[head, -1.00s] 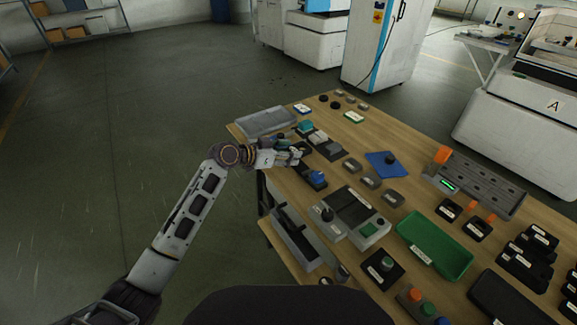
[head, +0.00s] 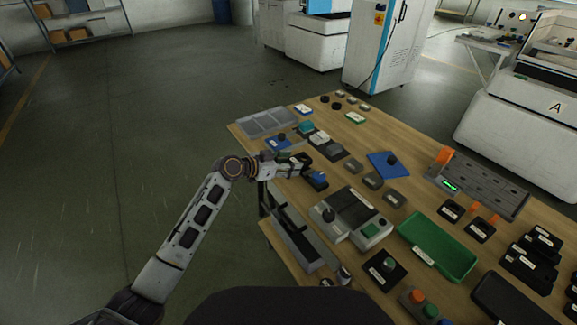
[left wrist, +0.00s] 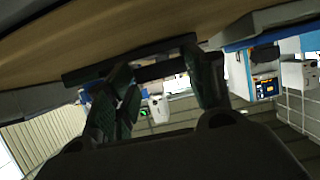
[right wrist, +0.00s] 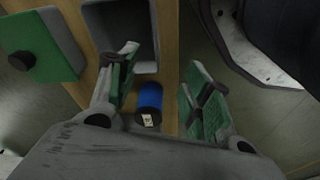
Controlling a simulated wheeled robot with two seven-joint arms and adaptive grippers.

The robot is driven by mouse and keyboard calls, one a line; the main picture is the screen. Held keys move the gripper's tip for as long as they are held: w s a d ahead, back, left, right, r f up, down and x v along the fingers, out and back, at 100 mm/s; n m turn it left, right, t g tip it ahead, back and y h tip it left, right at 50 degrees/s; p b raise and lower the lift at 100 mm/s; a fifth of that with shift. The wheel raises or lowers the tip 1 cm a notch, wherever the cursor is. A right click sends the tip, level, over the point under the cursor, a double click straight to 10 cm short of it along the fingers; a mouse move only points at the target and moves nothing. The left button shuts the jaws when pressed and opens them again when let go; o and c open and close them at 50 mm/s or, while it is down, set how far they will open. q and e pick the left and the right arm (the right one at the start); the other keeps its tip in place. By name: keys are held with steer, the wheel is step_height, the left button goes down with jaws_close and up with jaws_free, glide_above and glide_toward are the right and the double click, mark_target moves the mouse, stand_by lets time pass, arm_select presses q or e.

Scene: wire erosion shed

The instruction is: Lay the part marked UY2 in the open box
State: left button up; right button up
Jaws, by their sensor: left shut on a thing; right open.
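My left gripper (head: 300,166) is low over the table's left edge, shut on a dark part (head: 303,158) mostly hidden by the fingers. In the left wrist view a dark flat piece (left wrist: 160,70) lies across the fingertips (left wrist: 165,85). I cannot read UY2 on any part. A blue cylinder on a black base (head: 318,178) sits just right of the gripper. A grey open-topped box (head: 293,240) stands at the front left; a green open tray (head: 440,248) is further right. My right gripper (right wrist: 162,90) is open, above a blue cylinder with a white label (right wrist: 149,98).
A grey compartment tray (head: 267,122) lies at the far left corner. A grey console (head: 350,215) stands right of the grey box. Floor on the left is clear.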

arm_select(q)
steer(key=shift+s+f, duration=0.1)
steer(key=shift+f, duration=0.25)
steer(key=o, duration=1.1)
steer(key=shift+f, duration=0.15)
steer(key=o, duration=0.3)
arm_select(e)
steer(key=shift+s+f, duration=0.3)
steer(key=shift+s, duration=0.4)
